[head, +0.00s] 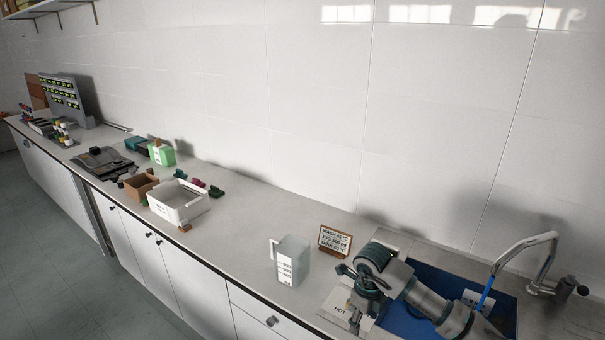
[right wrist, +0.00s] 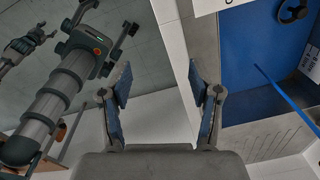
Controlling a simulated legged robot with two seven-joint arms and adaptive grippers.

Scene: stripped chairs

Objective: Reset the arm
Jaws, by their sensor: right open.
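My right arm comes in at the lower right in the head view. Its gripper (head: 352,290) is over the counter by the left edge of the blue sink basin. In the right wrist view its two blue-padded fingers (right wrist: 160,80) stand wide apart with nothing between them. Beyond them are the white cabinet front and the counter edge. Another arm of mine shows at the left of the right wrist view, over the floor. Its dark gripper (right wrist: 24,48) is small there, and its jaws are unclear. The left gripper is out of the head view.
A clear jug (head: 293,260) and a small framed sign (head: 335,241) stand close left of my right gripper. The blue basin (head: 425,278) and curved tap (head: 525,255) lie right.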

